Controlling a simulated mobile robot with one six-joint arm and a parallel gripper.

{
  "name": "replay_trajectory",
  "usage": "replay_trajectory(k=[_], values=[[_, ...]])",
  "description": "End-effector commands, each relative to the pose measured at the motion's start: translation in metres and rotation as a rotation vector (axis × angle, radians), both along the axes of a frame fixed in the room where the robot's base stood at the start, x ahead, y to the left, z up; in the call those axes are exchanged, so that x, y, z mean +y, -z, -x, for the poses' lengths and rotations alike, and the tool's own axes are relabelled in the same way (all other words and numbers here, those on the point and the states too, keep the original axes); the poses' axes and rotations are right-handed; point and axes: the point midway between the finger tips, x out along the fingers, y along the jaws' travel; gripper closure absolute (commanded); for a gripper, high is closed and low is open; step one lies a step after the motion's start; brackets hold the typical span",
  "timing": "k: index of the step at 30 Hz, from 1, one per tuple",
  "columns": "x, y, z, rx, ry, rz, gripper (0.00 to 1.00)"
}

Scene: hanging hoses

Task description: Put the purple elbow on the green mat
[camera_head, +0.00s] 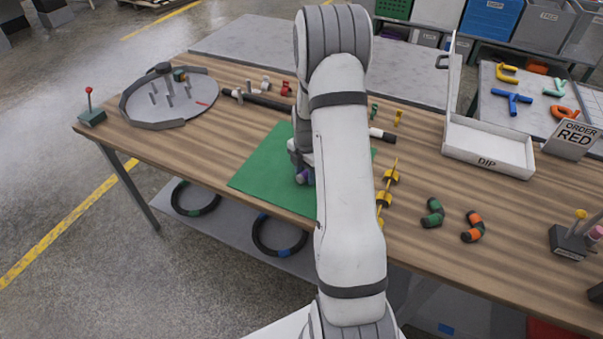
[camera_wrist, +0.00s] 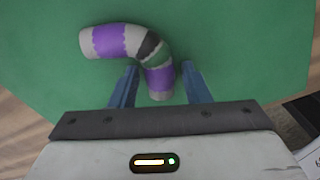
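The purple elbow (camera_wrist: 120,42) is a bent pipe piece with grey ends, purple bands and a dark patch at the bend. In the wrist view it appears to lie on the green mat (camera_wrist: 230,35). My gripper (camera_wrist: 159,72) is open, its blue fingers on either side of the elbow's lower leg, with a gap on both sides. In the head view the mat (camera_head: 262,175) lies on the wooden table. There my arm hides much of the mat, and only a bit of the elbow (camera_head: 304,177) shows beside my gripper.
Green and orange-banded elbows (camera_head: 433,213) (camera_head: 472,227) lie right of my arm, near yellow fittings (camera_head: 390,177). A white DIP tray (camera_head: 490,157) stands at the right. A round grey fixture (camera_head: 168,98) and a dark hose (camera_head: 260,100) are at the left and back.

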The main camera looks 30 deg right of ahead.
Motion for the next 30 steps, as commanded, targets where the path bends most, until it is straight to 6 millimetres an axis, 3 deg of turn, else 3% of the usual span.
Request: replay_trajectory(k=[12,24,30], values=[[-0.001,-0.009,-0.001,-0.002,0.001,0.001,0.53],[-0.002,-0.09,-0.001,-0.005,0.002,0.002,0.53],[-0.003,-0.116,-0.001,-0.003,0.002,0.001,0.53]])
